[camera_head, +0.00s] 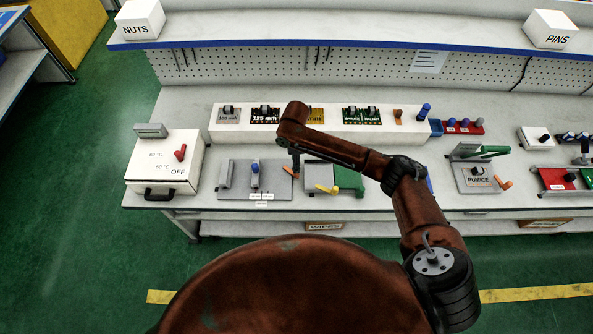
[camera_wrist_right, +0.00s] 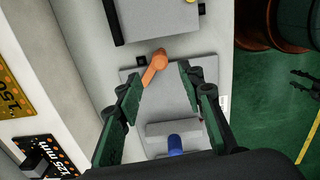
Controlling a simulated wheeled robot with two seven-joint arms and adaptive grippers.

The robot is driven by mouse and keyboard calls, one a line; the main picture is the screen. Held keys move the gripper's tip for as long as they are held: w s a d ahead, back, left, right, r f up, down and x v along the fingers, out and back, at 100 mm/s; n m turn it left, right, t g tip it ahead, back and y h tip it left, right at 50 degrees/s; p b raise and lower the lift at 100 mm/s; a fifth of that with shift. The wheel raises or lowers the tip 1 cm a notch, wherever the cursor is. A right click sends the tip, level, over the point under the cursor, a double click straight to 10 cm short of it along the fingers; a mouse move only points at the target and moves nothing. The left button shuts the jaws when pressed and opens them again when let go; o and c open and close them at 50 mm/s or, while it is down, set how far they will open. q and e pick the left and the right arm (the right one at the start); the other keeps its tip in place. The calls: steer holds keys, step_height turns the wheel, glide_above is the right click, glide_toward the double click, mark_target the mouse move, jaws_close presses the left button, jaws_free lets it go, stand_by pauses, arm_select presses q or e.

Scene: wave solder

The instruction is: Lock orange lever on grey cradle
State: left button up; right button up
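The grey cradle (camera_head: 236,193) lies on the bench, with a grey upright (camera_head: 226,173) and a blue-knobbed block (camera_head: 255,168) on its plate. Its orange lever (camera_head: 287,169) is at the plate's right upper corner. In the right wrist view, the orange lever (camera_wrist_right: 154,66) stands at the edge of the grey plate (camera_wrist_right: 172,103), slanting. My right gripper (camera_wrist_right: 162,70) is open, its green fingers on either side of the lever with gaps visible. In the head view the right gripper (camera_head: 294,160) is small and dark over the lever. My left gripper is not in view.
Right beside the cradle is another grey fixture (camera_head: 318,172) with a yellow lever (camera_head: 328,189) and green block (camera_head: 348,180). A white box with a red switch (camera_head: 180,153) stands at left. A white rack (camera_head: 235,137) runs behind.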

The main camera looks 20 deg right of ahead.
step_height(320, 180, down, 7)
steer(key=shift+f, duration=0.15)
steer(key=shift+c, duration=0.7)
jaws_close()
